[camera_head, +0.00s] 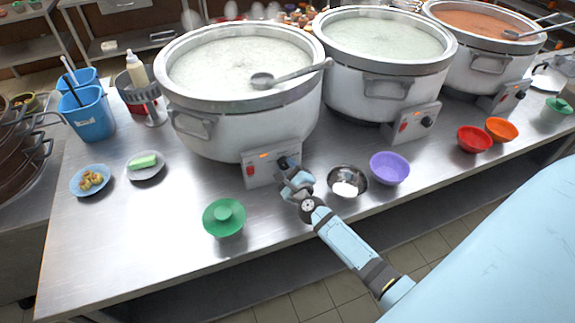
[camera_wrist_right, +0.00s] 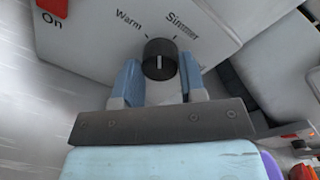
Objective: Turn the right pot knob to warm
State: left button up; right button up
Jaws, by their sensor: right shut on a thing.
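My right gripper (camera_head: 290,175) is at the control panel (camera_head: 262,168) of the leftmost of the three pots in the head view. In the wrist view the two blue fingers of this gripper (camera_wrist_right: 160,78) are shut on the black knob (camera_wrist_right: 159,55), one on each side. A white line on the knob's face stands roughly upright in the picture. "Warm" is printed up and left of the knob, "Simmer" up and right, and a partly hidden word right. The leftmost pot (camera_head: 215,130) is full of pale congee. My left gripper is not in view.
A ladle (camera_head: 290,75) rests on the leftmost pot's rim. A metal bowl (camera_head: 347,183) and a purple bowl (camera_head: 390,168) stand right of my gripper, a green lidded dish (camera_head: 224,217) to the left. The middle pot (camera_head: 355,85) and right pot (camera_head: 470,65) stand further right.

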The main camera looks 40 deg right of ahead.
jog(key=n+p, duration=0.2)
jog(key=n, duration=0.2)
jog(key=shift+r, duration=0.1)
jog(key=shift+n+p, duration=0.65)
jog(key=shift+n, duration=0.65)
jog(key=shift+h, duration=0.3)
jog(key=o, duration=0.9)
jog(key=shift+o, duration=0.2)
